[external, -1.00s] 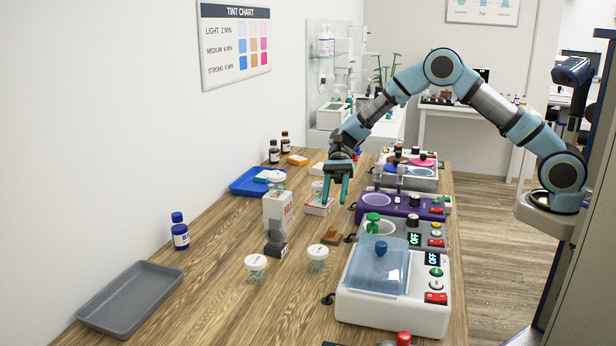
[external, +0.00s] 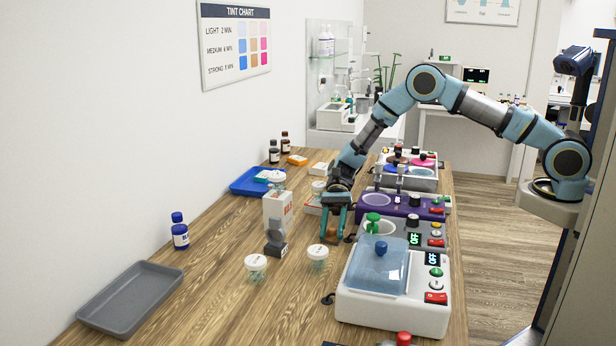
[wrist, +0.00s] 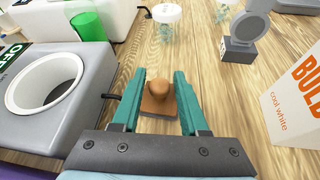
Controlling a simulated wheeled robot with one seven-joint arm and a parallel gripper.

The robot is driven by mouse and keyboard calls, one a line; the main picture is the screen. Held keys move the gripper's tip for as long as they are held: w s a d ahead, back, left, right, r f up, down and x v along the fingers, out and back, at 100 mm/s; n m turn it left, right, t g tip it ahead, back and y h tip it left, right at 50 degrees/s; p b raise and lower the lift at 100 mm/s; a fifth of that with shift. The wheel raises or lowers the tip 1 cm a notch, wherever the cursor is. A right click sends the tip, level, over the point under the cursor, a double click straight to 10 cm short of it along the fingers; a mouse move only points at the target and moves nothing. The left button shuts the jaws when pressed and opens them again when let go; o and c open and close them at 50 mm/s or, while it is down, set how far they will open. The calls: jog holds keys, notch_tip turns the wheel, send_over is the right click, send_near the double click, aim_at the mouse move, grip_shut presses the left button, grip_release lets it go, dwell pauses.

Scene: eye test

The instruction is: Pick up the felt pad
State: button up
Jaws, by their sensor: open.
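A brown square pad with a rounded tan knob (wrist: 159,105) lies on the wooden table; it looks like the felt pad. In the wrist view it sits between the two teal fingers of my gripper (wrist: 160,75), with a gap on each side. In the external view my gripper (external: 332,235) points down at the same spot, close to the table, and mostly hides the pad. My gripper is open and holds nothing. I cannot tell whether the fingertips touch the table.
A grey device with a round well (wrist: 46,92) stands close on the left in the wrist view. A white carton (wrist: 292,98) and a grey stand (wrist: 238,50) are on the right. A white-lidded jar (external: 317,257) is just in front. The table's near middle is clear.

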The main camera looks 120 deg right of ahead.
grip_shut()
jog(key=shift+r, duration=0.15)
dwell(0.4)
